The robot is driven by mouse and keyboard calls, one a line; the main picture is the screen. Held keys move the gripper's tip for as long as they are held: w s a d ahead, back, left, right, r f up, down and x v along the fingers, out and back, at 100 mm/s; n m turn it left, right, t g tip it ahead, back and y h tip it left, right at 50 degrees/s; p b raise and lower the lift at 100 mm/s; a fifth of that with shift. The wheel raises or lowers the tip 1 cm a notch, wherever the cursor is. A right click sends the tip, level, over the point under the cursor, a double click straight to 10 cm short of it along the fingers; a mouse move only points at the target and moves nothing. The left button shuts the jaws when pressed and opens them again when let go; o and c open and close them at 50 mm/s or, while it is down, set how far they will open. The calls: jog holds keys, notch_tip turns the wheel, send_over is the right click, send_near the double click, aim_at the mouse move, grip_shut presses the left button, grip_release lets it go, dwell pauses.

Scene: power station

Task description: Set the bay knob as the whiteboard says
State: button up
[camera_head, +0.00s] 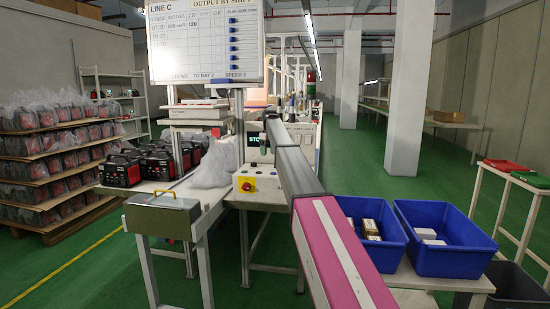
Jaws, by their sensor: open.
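The whiteboard (203,44), headed "LINE C" and "OUTPUT BY SHIFT", stands at the upper middle. I cannot make out my gripper.
A metal box with a yellow handle (162,213) stands on the near left bench. Clear plastic bags (214,166) lie left of the panel. Two blue bins (440,258) holding boxes stand at right. Loaded shelves (47,187) are at left. Green floor is open beyond the bins.

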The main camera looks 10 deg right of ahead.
jog(key=s+a+r, duration=0.3)
jog(key=a, duration=0.2)
jog(key=shift+r, duration=0.25)
jog(key=shift+s+a, duration=0.1)
